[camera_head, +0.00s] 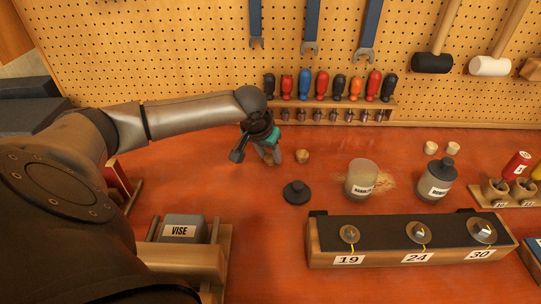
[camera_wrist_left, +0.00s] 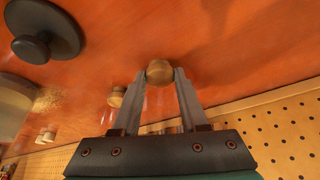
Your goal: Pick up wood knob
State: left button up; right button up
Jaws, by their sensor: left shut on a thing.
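My left gripper (camera_head: 270,160) reaches down to the red-brown bench from the left. In the left wrist view its two fingers (camera_wrist_left: 158,82) are shut on a small round wood knob (camera_wrist_left: 159,71), held at the fingertips. In the head view the fingers mostly hide this knob. I cannot tell whether it touches the bench or is slightly above it. A second wood knob (camera_head: 302,156) sits on the bench just right of the gripper; it also shows in the left wrist view (camera_wrist_left: 116,96). My right gripper is not in view.
A black knobbed lid (camera_head: 297,193) lies in front of the gripper. A labelled jar (camera_head: 361,179) and a dark-lidded jar (camera_head: 436,180) stand to the right. Two pale wood knobs (camera_head: 430,147) (camera_head: 453,148) lie farther back. A screwdriver rack (camera_head: 330,101) is behind. A numbered wooden block (camera_head: 400,252) is in front.

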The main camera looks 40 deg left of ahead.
pick_arm(q)
grip_shut()
